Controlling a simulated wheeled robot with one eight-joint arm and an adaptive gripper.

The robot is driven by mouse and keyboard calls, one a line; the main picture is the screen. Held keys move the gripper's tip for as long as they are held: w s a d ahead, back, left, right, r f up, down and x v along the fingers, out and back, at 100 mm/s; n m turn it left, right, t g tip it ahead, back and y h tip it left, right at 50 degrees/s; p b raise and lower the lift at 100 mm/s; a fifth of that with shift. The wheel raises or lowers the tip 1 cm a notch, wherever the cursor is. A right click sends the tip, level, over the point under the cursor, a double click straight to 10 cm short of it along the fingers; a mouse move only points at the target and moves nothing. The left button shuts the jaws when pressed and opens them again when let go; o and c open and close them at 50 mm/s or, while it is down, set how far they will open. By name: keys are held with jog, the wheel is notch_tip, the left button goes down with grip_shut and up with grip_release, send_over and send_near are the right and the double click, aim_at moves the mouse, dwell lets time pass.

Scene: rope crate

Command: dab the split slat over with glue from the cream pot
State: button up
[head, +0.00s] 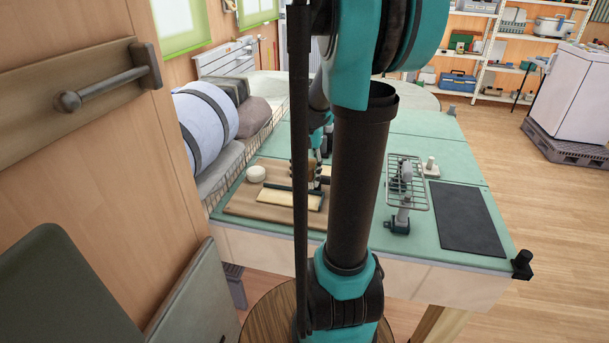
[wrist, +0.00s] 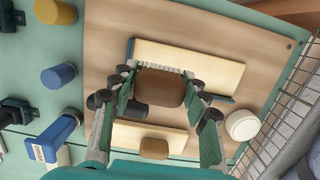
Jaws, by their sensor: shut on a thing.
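My gripper (wrist: 160,80) is shut on a brown, block-like brush (wrist: 160,90), with a pale bristle-like fringe at its far edge. It is over the brown board; whether the fringe touches a slat I cannot tell. A pale slat (wrist: 205,66) lies beyond the brush with a dark bar along it, and another pale slat (wrist: 128,135) lies nearer. No split shows on either. The round cream pot (wrist: 242,125) stands apart at the right; in the head view, the pot (head: 256,173) is left of my gripper (head: 318,180), which my arm partly hides.
A brown oval thing (wrist: 153,148) is at the nearer slat. A blue container (wrist: 55,138) and yellow and blue cylinders stand left of the board (wrist: 105,75). In the head view, a wire rack (head: 407,180) and a dark mat (head: 466,218) are on the right; a mesh rail borders the table's left.

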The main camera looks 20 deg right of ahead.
aim_at(279, 197)
jog(key=shift+f, duration=0.1)
jog(key=shift+f, duration=2.25)
jog(key=shift+f, duration=0.65)
jog(key=shift+w+a+r, duration=0.1)
jog(key=shift+w+a, duration=0.45)
jog(key=shift+a, duration=0.2)
jog(key=shift+w+a, duration=0.5)
jog(key=shift+a, duration=0.25)
jog(key=shift+a, duration=0.1)
jog(key=shift+w+a, duration=0.5)
jog(key=shift+a, duration=0.25)
jog(key=shift+w+a, duration=0.5)
jog(key=shift+a, duration=0.2)
jog(key=shift+w+a, duration=0.4)
jog(key=shift+a, duration=0.25)
